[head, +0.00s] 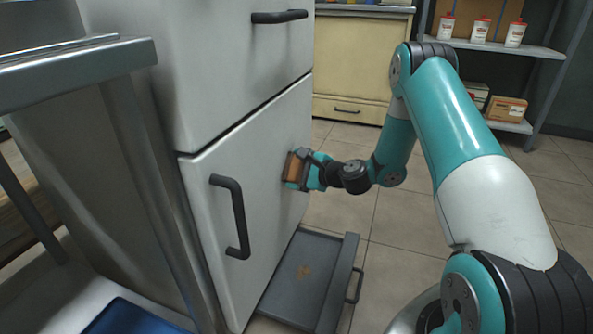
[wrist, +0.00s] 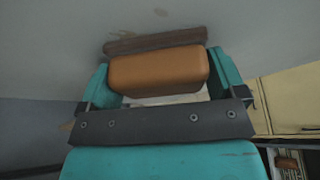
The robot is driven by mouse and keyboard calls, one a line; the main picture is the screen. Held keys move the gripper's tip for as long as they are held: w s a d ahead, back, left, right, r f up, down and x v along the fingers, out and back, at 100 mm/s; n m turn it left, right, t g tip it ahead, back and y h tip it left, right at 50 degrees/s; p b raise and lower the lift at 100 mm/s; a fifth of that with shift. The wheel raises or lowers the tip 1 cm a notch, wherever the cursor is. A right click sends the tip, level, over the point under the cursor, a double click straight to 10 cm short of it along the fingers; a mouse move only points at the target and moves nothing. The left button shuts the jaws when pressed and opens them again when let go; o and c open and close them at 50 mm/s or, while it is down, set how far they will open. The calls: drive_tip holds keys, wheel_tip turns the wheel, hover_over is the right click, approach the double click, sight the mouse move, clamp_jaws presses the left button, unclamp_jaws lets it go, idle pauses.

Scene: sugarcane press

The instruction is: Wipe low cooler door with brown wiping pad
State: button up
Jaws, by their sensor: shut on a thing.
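The low cooler door (head: 255,165) is the white lower panel with a dark vertical handle (head: 231,217) on its left side. My gripper (head: 300,170) is at the right part of this door, shut on the brown wiping pad (head: 294,166). In the wrist view the pad (wrist: 158,70) sits between the two teal fingers, its far edge close against the pale door surface (wrist: 60,50). I cannot tell for sure whether it touches. Faint brownish smudges (wrist: 150,12) show on the door beyond the pad. The door surface behind the pad is hidden.
A grey drawer or tray (head: 300,280) with a brown stain sticks out at floor level below the door. A metal counter (head: 80,70) stands at the left. A shelf with bottles (head: 480,30) is at the back right. Tiled floor at the right is free.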

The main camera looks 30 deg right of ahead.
sight(290, 177)
drive_tip(key=shift+w+d+r+p, duration=0.1)
drive_tip(key=shift+w+d+p, duration=0.1)
drive_tip(key=shift+w+d, duration=0.35)
drive_tip(key=shift+w+d+p, duration=0.2)
drive_tip(key=shift+w+d, duration=0.15)
drive_tip(key=shift+d, duration=0.3)
drive_tip(key=shift+w+p, duration=0.1)
drive_tip(key=shift+p, duration=0.2)
drive_tip(key=shift+s+a, duration=0.9)
drive_tip(key=shift+a, duration=0.25)
drive_tip(key=shift+s+a+p, duration=0.3)
drive_tip(key=shift+s+a, duration=1.1)
drive_tip(key=shift+a, duration=0.2)
drive_tip(key=shift+s+a, duration=0.1)
drive_tip(key=shift+p, duration=0.3)
